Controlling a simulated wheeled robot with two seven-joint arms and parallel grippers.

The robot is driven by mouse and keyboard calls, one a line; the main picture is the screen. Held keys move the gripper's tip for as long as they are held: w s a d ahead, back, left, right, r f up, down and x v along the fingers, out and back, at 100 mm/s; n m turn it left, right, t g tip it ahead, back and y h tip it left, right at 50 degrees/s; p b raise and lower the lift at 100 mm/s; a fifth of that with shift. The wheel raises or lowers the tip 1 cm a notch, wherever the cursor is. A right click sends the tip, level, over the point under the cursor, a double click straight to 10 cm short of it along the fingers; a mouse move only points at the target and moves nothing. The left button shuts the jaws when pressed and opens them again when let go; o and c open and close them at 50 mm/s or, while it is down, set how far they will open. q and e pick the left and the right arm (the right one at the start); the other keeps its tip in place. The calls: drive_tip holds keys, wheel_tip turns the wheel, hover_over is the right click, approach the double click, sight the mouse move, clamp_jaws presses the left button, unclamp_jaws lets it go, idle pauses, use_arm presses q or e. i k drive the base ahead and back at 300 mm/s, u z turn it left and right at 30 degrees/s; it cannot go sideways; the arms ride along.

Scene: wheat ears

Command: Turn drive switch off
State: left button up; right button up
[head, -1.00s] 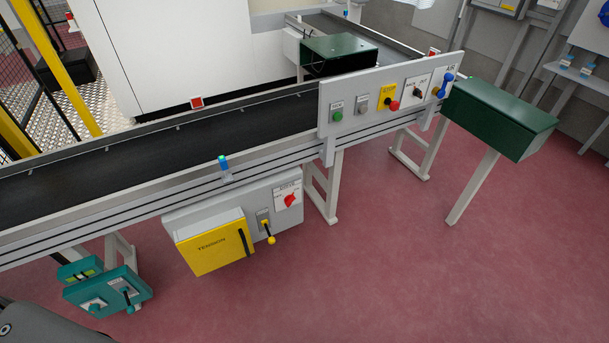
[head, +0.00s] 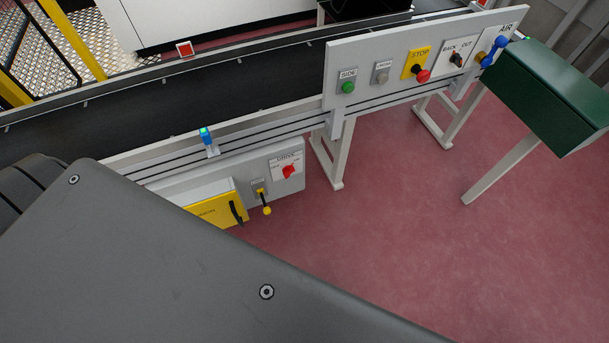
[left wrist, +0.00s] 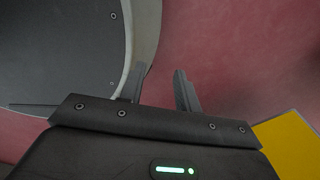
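The drive switch (head: 288,172) is a red rotary knob on a white plate labelled DRIVE. It sits on a grey panel (head: 260,174) below the conveyor's side rail, near the middle of the head view. The knob looks tilted, but its exact setting is too small to read. My left gripper (left wrist: 159,88) shows in the left wrist view with its two fingers apart and nothing between them, over the red floor. The switch does not show in that view. In the head view a large grey link of my arm fills the lower left and hides the gripper. My right gripper is not in view.
Beside the switch are a yellow-tipped lever (head: 265,208) and a yellow box (head: 212,207), partly hidden by my arm. The conveyor belt (head: 240,95) runs above. A button panel (head: 383,97) and a green box (head: 555,95) stand to the right. Red floor (head: 400,220) is clear.

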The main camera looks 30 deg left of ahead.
sight(288, 170)
drive_tip(key=z, duration=1.8)
drive_tip(key=i, duration=1.5)
drive_tip(key=u, duration=2.75)
